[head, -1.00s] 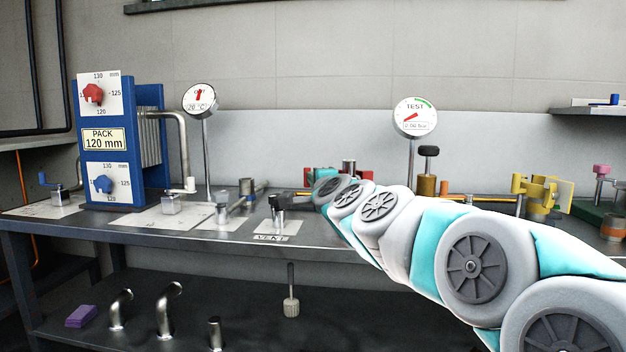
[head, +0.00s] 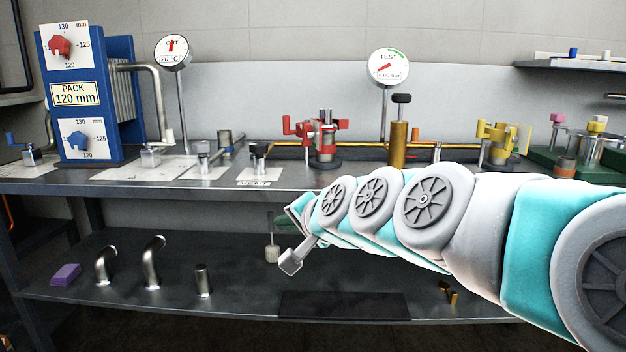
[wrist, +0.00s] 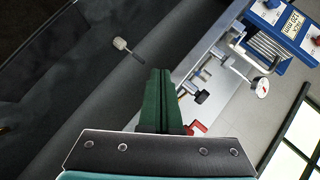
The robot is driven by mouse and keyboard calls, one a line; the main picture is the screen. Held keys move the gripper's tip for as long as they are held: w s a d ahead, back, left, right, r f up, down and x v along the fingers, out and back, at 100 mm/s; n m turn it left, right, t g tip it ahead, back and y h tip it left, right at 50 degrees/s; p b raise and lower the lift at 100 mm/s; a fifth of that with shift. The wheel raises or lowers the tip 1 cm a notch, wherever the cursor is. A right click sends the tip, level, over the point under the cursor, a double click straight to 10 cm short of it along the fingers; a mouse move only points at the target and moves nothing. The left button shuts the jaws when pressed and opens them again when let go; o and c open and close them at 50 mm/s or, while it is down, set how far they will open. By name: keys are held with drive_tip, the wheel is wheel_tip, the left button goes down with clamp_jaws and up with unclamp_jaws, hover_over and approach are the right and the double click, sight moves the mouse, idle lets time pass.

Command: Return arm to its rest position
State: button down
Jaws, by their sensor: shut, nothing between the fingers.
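My arm reaches in from the right of the head view, in front of the bench. My gripper (head: 283,223) is at its far end, just below the bench's front edge, mostly hidden by my own arm links. In the wrist view the two dark green fingers of my gripper (wrist: 159,75) lie side by side, shut, with nothing between them. They appear clear of the bench top.
The bench (head: 215,184) carries a blue pack stand (head: 110,140), a red clamp-like fitting (head: 322,135), a brass cylinder (head: 398,145) and a yellow fitting (head: 500,145). A light-ended tool (head: 272,252) hangs below the edge. The lower shelf holds bent pipes and a purple block (head: 66,274).

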drive_tip(key=s+d+f+n+g+h, duration=0.2)
drive_tip(key=s+d+f+g, duration=0.2)
drive_tip(key=s+d+f, duration=0.3)
drive_tip(key=s+d+f+n+g+h, duration=0.2)
drive_tip(key=s+d+f+g, duration=0.2)
drive_tip(key=s, duration=1.2)
drive_tip(key=s+d+f+n+g+h, duration=0.1)
drive_tip(key=s+d+f+g+h, duration=0.2)
drive_tip(key=s+d+f, duration=0.6)
drive_tip(key=s+f+g, duration=0.1)
drive_tip(key=s+f, duration=0.2)
drive_tip(key=shift+d+f+n, duration=0.35)
drive_tip(key=shift+n, duration=0.05)
